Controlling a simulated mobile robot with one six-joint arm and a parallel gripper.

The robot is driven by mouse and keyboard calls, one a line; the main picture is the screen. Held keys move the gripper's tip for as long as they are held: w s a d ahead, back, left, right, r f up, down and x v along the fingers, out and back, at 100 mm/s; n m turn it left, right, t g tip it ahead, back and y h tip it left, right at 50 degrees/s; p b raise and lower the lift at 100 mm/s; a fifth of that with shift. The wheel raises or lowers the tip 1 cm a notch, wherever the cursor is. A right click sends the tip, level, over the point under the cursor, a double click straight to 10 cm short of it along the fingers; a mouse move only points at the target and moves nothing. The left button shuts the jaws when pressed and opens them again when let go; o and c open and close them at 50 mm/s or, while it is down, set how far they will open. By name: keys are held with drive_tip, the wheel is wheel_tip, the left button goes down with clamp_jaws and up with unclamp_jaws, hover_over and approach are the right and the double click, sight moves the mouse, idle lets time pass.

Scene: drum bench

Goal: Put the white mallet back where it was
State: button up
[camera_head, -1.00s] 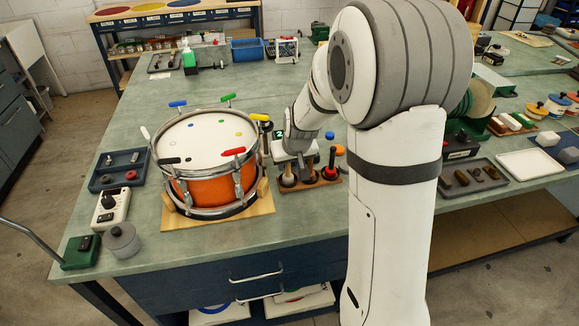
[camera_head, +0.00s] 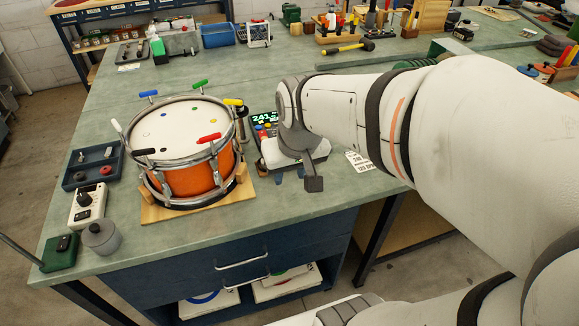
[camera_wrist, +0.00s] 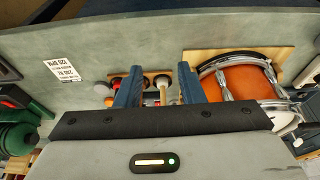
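My gripper (camera_head: 289,175) points down over the front of the bench, right of the drum (camera_head: 190,160). In the wrist view, the two blue fingers of my gripper (camera_wrist: 160,68) stand apart. Behind and between them is a small wooden mallet rack (camera_wrist: 119,72) with several mallets upright in it. A pale mallet head (camera_wrist: 162,80) shows between the fingers, with no clear contact. I cannot tell whether it is the white mallet. The rack is hidden by my arm in the head view.
A lit display (camera_head: 265,119) stands between drum and gripper. The drum's wooden base (camera_head: 160,212) is close by. A printed card (camera_head: 359,161) lies right of my gripper. The bench behind the drum is largely clear.

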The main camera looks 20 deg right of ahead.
drive_tip(key=s, duration=0.6)
drive_tip(key=shift+d+f+g, duration=0.2)
drive_tip(key=shift+f+g, duration=0.1)
drive_tip(key=shift+g, duration=0.1)
drive_tip(key=shift+s, duration=0.1)
idle(0.6)
